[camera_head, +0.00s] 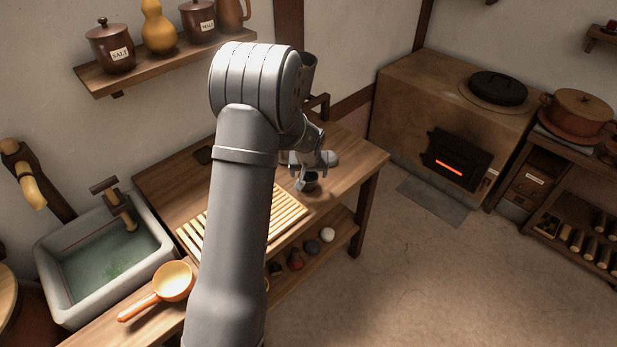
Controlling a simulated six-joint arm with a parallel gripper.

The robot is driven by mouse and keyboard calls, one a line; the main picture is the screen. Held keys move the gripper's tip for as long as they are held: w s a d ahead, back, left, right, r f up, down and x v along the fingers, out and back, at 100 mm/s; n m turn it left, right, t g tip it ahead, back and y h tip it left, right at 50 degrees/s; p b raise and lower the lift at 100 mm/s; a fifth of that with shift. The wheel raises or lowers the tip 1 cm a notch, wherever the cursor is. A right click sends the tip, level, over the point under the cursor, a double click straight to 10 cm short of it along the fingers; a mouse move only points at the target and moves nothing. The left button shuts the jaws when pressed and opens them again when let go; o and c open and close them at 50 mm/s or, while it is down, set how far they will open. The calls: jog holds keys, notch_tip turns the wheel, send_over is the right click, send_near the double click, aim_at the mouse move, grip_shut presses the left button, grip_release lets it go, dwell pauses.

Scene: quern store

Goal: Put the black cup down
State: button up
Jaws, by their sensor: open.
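The small black cup (311,184) stands at the right part of the wooden worktop (345,172), to the right of a slatted rack. My gripper (307,176) is right over the cup, with its fingers pointing down. It is open. The fingers overlap the cup in this view, and I cannot tell whether they touch it. Part of the cup is hidden behind them.
The slatted rack (287,215) lies partly behind my arm. A stone sink (52,299) with water and an orange ladle (173,281) are on the left. A stove (400,115) stands at the back right. The worktop's right end is clear.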

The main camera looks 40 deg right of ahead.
aim_at(308, 178)
jog(key=v, duration=0.6)
jog(key=shift+r, duration=0.3)
jog(key=shift+a+f, duration=0.1)
jog(key=x, duration=1.2)
jog(key=shift+f, duration=0.15)
jog(key=shift+r, duration=0.2)
